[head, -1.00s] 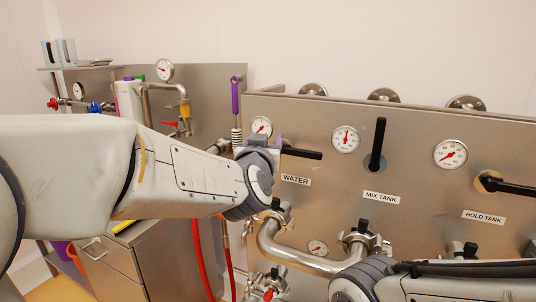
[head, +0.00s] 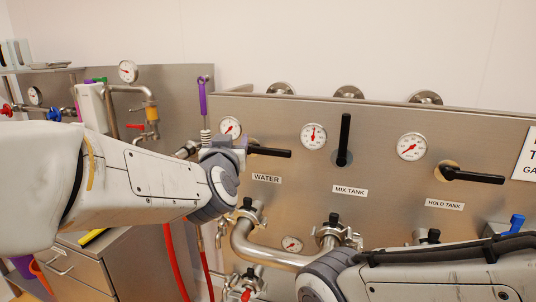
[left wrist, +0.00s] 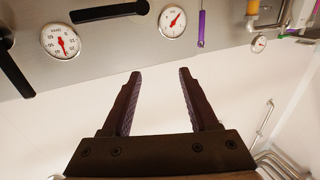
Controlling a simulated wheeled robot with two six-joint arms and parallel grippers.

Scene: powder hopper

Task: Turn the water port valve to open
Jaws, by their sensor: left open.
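The water port valve has a black lever handle (head: 270,152) lying level on the steel panel, above the label "WATER" (head: 266,178). Its left end and pivot are hidden behind my left wrist in the head view. The handle also shows at the top of the left wrist view (left wrist: 108,12). My left gripper (left wrist: 159,72) is open and empty in that view. Its fingertips point towards the panel, with the handle beyond and to the left of them, not between them. In the head view the left wrist (head: 220,165) hides the fingers. My right gripper is out of view.
The upright mix tank handle (head: 344,140) and level hold tank handle (head: 472,175) are to the right. A water gauge (head: 229,127) sits close to my left wrist. A purple-handled tool (head: 203,97) hangs left of it. Steel pipes (head: 270,252) jut out below.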

